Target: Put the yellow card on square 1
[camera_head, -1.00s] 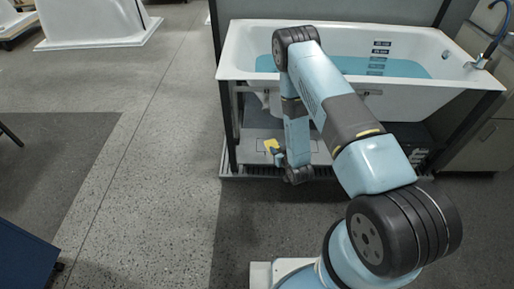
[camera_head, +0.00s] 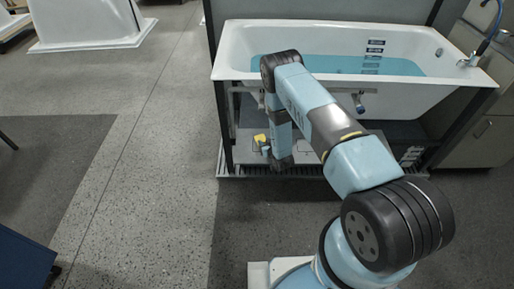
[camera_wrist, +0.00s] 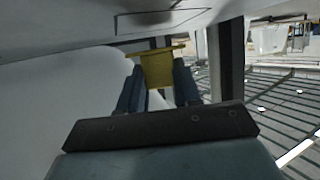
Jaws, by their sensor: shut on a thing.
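The yellow card (camera_wrist: 158,70) is held between the two fingers of my gripper (camera_wrist: 157,85) in the wrist view. It also shows as a small yellow patch (camera_head: 260,138) in the head view, low under the front of the bathtub. My gripper (camera_head: 264,147) is shut on the card beside a pale grey shelf (camera_head: 242,151) under the tub. Faint dark outlines of squares (camera_head: 306,146) show on this shelf, partly behind my arm. I cannot read any number on them.
A white bathtub (camera_head: 230,62) with blue water stands above on a dark frame, whose post (camera_head: 224,125) is left of my gripper. A drain grating (camera_wrist: 275,95) is at right in the wrist view. The floor (camera_head: 130,190) at left is clear.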

